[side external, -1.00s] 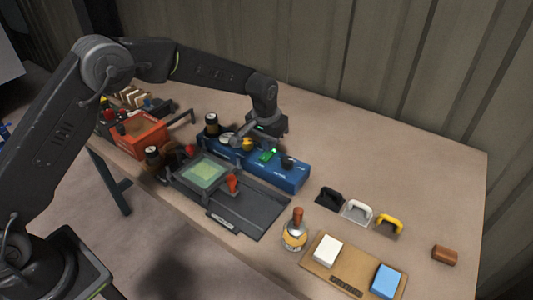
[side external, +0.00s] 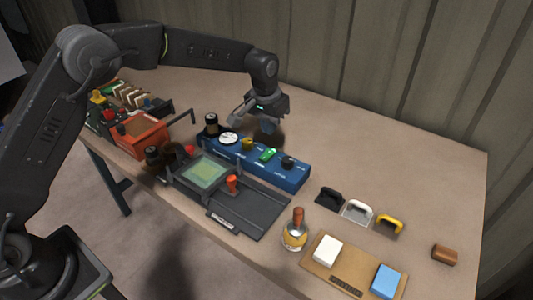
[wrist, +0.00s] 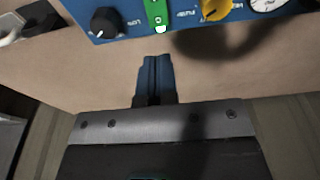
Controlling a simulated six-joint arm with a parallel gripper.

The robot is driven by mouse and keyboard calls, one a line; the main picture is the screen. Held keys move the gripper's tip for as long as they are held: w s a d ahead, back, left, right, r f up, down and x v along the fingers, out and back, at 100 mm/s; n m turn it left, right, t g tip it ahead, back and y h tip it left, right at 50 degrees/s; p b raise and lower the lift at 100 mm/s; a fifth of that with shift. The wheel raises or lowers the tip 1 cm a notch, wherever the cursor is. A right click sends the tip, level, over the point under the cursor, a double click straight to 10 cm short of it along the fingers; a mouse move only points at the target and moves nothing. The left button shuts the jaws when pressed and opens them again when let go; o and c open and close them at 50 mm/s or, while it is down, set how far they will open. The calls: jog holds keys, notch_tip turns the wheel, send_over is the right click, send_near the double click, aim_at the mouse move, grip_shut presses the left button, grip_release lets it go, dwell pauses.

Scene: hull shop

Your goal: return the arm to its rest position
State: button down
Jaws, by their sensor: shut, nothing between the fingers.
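My gripper (side external: 268,127) hangs over the bare table just behind the blue control box (side external: 295,178), apart from it. In the wrist view its blue fingers (wrist: 154,75) are together with nothing between them. The box carries a white gauge (side external: 228,138), a yellow knob (side external: 247,144), a lit green switch (side external: 267,154) and a black knob (side external: 288,162). In the wrist view the green switch (wrist: 156,14) and black knob (wrist: 104,20) lie beyond the fingertips.
In front of the box is a dark fixture with a green screen (side external: 203,173) and red handle (side external: 232,184). An orange bin (side external: 143,138) stands left. A jar (side external: 294,236), three handled tools (side external: 358,211) and a board with white and blue blocks (side external: 350,262) are right.

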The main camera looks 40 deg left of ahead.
jog(key=s+a+r+t, duration=0.1)
jog(key=s+a+r, duration=0.2)
jog(key=s+r, duration=0.4)
jog(key=s+a+r+t, duration=0.1)
jog(key=s+a+r, duration=0.1)
jog(key=s+r, duration=0.55)
jog(key=s+a+f+t, duration=0.1)
jog(key=s+a, duration=0.2)
jog(key=s, duration=1.8)
jog(key=shift+a+f+t, duration=0.15)
jog(key=shift+t, duration=0.25)
jog(key=shift+w, duration=0.15)
